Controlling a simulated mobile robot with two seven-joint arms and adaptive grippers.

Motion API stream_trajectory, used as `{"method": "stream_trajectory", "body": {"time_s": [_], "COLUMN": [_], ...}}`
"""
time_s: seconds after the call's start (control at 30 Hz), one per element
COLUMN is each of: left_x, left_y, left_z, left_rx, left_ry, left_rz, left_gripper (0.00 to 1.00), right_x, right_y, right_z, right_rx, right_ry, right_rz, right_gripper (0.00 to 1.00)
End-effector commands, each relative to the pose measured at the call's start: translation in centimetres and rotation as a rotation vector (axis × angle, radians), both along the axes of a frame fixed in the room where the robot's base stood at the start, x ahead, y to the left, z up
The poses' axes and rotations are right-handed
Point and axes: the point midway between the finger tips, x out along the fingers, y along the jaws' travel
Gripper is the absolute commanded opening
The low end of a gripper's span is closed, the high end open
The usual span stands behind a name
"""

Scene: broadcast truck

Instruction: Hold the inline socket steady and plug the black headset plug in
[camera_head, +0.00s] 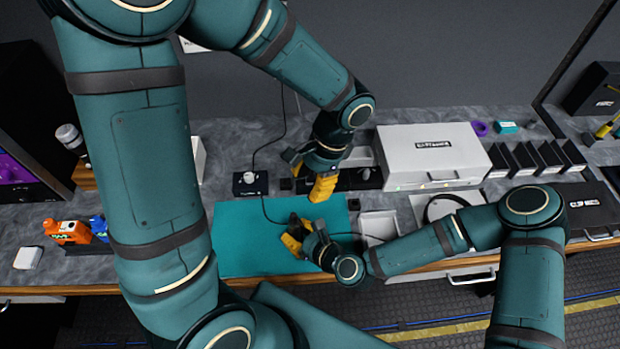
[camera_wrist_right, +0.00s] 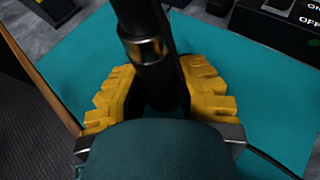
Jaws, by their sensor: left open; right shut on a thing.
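My right gripper (camera_head: 294,232) is low over the teal mat (camera_head: 240,245), its yellow fingers pointing left. In the right wrist view it is shut around a black cylindrical connector (camera_wrist_right: 148,50) with a gold band. I cannot tell whether this is the inline socket or the headset plug. A thin black cable (camera_head: 266,211) runs over the mat from a small box towards this gripper. My left gripper (camera_head: 322,187) is open above the mat's back edge, pointing down, higher than the right and apart from it. I cannot make out a second connector.
A small black box (camera_head: 250,183) with a knob stands behind the mat. A silver case (camera_head: 434,156) stands at the back right. An orange radio (camera_head: 68,232) is on the left, a white tray (camera_head: 379,226) right of the mat. The mat's left part is clear.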

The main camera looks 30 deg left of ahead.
Motion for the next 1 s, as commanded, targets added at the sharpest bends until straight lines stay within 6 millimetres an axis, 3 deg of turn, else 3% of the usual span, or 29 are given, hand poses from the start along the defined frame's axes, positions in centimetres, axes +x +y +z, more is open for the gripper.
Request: {"method": "stream_trajectory", "body": {"time_s": [0.43,0.47,0.5,0.53,0.87,1.0], "left_x": [0.1,0.1,0.1,0.1,0.1,0.1], "left_y": [0.0,0.0,0.0,0.0,0.0,0.0], "left_z": [0.3,0.3,0.3,0.3,0.3,0.3], "left_rx": [0.000,0.000,0.000,0.000,0.000,0.000], "left_ry": [0.000,0.000,0.000,0.000,0.000,0.000], "left_rz": [0.000,0.000,0.000,0.000,0.000,0.000], "left_gripper": [0.42,0.42,0.42,0.42,0.42,0.42], "right_x": [0.0,0.0,0.0,0.0,0.0,-0.3], "right_y": [0.0,0.0,0.0,0.0,-0.1,-1.3], "right_z": [-0.1,-0.1,0.0,0.0,0.1,0.6], "right_rx": [-0.001,-0.001,-0.001,-0.001,0.001,0.001], "right_ry": [0.000,0.000,0.000,0.000,0.000,0.002], "right_rz": [0.000,0.000,0.000,0.000,0.000,-0.003], "right_gripper": [0.00,0.37,0.51,0.57,0.57,0.57]}}
